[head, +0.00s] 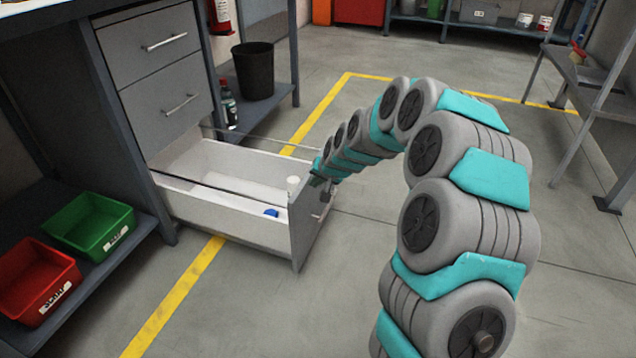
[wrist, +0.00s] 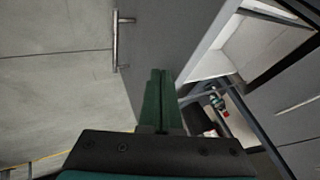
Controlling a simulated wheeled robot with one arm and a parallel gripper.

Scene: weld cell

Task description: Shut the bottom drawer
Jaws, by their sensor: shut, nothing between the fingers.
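The bottom drawer (head: 225,229) is pulled far out of the grey cabinet in the head view. A roll-like white thing, a white cylinder and a blue item lie inside it. Its front panel (wrist: 165,35) fills the upper middle of the wrist view, with the bar handle (wrist: 122,40) to the left of my fingers. My gripper (wrist: 159,75) is shut and empty, its fingertips at the drawer front, to one side of the handle. I cannot tell whether they touch it. In the head view my arm mostly hides the gripper at the front panel.
Two closed drawers (head: 150,50) sit above. A green bin (head: 90,226) and a red bin (head: 38,282) stand on the low shelf at left. A black bucket (head: 253,70) and a bottle (head: 229,106) stand behind the drawer. The floor around the drawer front is clear.

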